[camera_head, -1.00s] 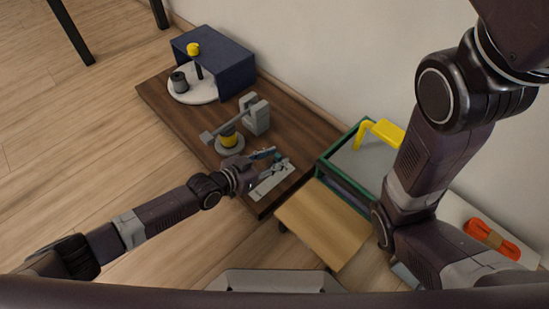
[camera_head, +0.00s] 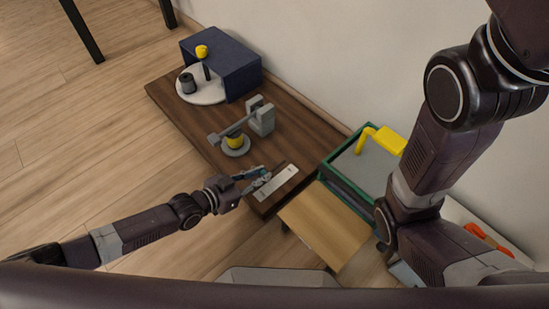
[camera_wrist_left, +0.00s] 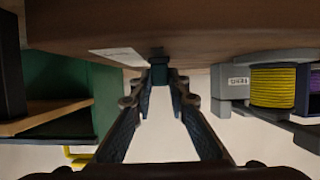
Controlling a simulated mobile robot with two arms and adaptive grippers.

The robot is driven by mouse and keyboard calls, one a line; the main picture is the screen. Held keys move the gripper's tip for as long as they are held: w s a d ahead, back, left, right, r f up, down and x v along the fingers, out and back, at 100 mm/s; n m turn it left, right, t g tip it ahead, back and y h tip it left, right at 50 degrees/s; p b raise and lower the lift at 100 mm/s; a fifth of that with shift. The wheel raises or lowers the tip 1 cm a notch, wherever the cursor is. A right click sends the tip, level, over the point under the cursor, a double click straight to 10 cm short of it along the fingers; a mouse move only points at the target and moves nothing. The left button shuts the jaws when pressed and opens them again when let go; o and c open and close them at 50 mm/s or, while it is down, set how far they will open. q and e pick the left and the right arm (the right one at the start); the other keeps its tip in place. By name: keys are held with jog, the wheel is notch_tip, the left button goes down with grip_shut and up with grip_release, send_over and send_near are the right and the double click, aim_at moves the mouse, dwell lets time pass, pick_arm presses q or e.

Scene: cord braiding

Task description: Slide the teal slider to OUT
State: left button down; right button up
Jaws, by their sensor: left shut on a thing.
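The pale slider plate (camera_head: 281,178) lies near the front right end of the dark wooden board, its markings too small to read. My left gripper (camera_head: 264,179) reaches in from the left, with its fingertips over the near-left part of the plate. In the left wrist view my left gripper (camera_wrist_left: 160,88) is shut on a small dark teal block, the teal slider (camera_wrist_left: 158,72), between its tips. The plate (camera_wrist_left: 117,54) shows there too, left of the slider. My right gripper is out of view; only its arm shows.
A post with a grey arm (camera_head: 262,117) and a yellow spool (camera_head: 235,141) stand behind the plate. A navy cover (camera_head: 232,68) and white disc (camera_head: 205,94) are at the back. A green-rimmed bin (camera_head: 352,190) with a yellow handle (camera_head: 388,140) and a light wood panel (camera_head: 322,223) are right.

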aim_at(250, 183)
pick_arm(q)
jog(key=s+a+p, duration=0.1)
jog(key=s+a, duration=0.1)
jog(key=s, duration=0.1)
jog(key=shift+a, duration=0.4)
jog(key=c, duration=1.8)
grip_release()
jog(key=shift+w, duration=0.1)
jog(key=shift+c, duration=0.2)
jog(key=v, duration=1.2)
